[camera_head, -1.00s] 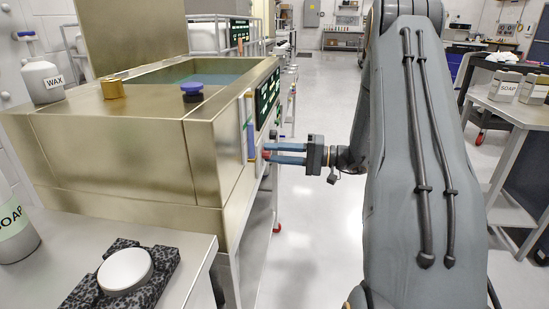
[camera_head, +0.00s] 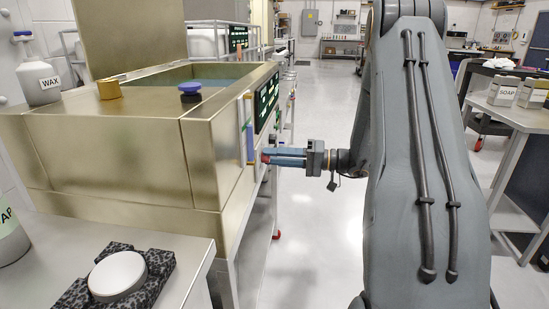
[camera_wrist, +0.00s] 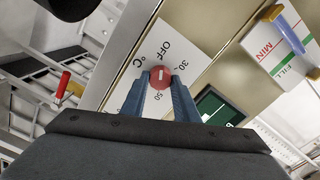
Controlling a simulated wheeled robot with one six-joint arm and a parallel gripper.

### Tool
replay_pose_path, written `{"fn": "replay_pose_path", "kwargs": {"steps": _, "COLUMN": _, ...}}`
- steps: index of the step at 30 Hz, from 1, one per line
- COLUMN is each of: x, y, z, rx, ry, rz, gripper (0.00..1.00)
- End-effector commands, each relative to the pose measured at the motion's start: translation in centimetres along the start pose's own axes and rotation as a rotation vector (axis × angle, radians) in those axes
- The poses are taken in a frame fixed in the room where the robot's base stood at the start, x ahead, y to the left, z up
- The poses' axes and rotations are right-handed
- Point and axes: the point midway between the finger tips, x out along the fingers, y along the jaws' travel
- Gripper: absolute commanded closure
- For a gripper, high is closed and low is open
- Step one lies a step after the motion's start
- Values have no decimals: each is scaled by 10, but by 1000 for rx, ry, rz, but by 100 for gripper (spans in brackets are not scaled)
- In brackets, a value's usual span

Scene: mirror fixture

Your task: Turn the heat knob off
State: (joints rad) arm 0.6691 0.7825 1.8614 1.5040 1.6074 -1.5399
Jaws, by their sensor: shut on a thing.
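The heat knob (camera_wrist: 160,77) is small, round and red with a pale mark. It sits on a white dial plate (camera_wrist: 150,57) printed with OFF, °C, 30 and 50, on the tank's front panel. My gripper (camera_wrist: 161,80) has one blue finger on each side of the knob and is shut on it. In the head view my gripper (camera_head: 267,156) reaches left to the tank's side, where a bit of red shows at its fingertips. The fingers hide part of the dial. I cannot tell exactly which marking the knob points to.
The brassy tank (camera_head: 120,155) stands left. Beside the dial are a dark display (camera_wrist: 215,107) and a MIN/FILL gauge (camera_wrist: 282,45). A red-handled valve (camera_wrist: 62,84) is left in the wrist view. A grey bench (camera_head: 190,260) is in front; the floor (camera_head: 320,220) right of the tank is clear.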

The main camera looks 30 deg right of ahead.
Motion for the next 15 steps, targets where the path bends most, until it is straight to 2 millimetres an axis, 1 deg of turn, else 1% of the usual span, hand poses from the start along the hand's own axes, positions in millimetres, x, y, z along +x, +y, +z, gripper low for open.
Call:
{"fn": "replay_pose_path", "kwargs": {"steps": 1, "x": 0, "y": 0, "z": 0, "rx": 0, "ry": 0, "rz": 1, "gripper": 95}}
{"fn": "replay_pose_path", "kwargs": {"steps": 2, "x": 0, "y": 0, "z": 0, "rx": 0, "ry": 0, "rz": 1, "gripper": 68}}
{"fn": "replay_pose_path", "kwargs": {"steps": 4, "x": 0, "y": 0, "z": 0, "rx": 0, "ry": 0, "rz": 1, "gripper": 56}}
{"fn": "replay_pose_path", "kwargs": {"steps": 5, "x": 0, "y": 0, "z": 0, "rx": 0, "ry": 0, "rz": 1, "gripper": 54}}
{"fn": "replay_pose_path", "kwargs": {"steps": 12, "x": 0, "y": 0, "z": 0, "rx": 1, "ry": 0, "rz": 0, "gripper": 54}}
{"fn": "replay_pose_path", "kwargs": {"steps": 15, "x": -4, "y": 0, "z": 0, "rx": 1, "ry": 1, "rz": 1, "gripper": 54}}
